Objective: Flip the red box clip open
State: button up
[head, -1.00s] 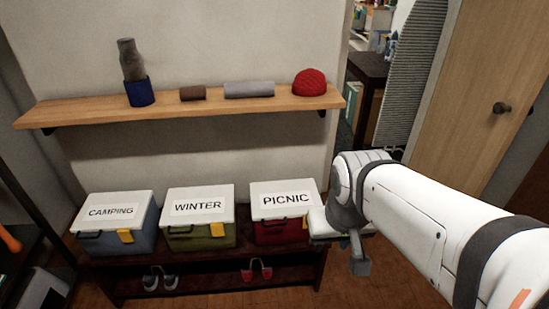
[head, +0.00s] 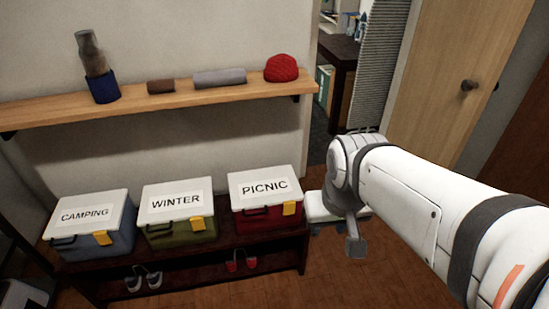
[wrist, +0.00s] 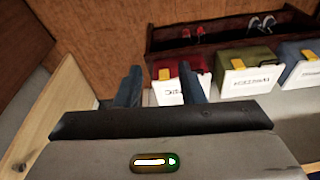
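The red box (head: 268,219) has a white lid labelled PICNIC (head: 264,187) and stands at the right of a row of three boxes. Its yellow clip (head: 289,208) lies over the front edge, right of the dark handle; it looks closed. In the wrist view the red box (wrist: 158,72) and its yellow clip (wrist: 164,74) appear small and inverted, beyond my fingers. My gripper (wrist: 160,86) has its two dark fingers apart with nothing between them. It is away from the box, with the right finger overlapping the box only in the picture.
A green WINTER box (head: 182,234) and a blue CAMPING box (head: 107,244) stand left on the same dark bench (head: 210,264), with shoes below. A wooden shelf (head: 200,93) with a red hat (head: 281,68) hangs above. A wooden door (head: 440,90) is at right.

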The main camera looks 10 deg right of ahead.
aim_at(289, 207)
jog(key=z, duration=1.5)
jog(key=k, duration=0.9)
jog(key=u, duration=1)
jog(key=i, duration=1)
jog(key=u, duration=0.1)
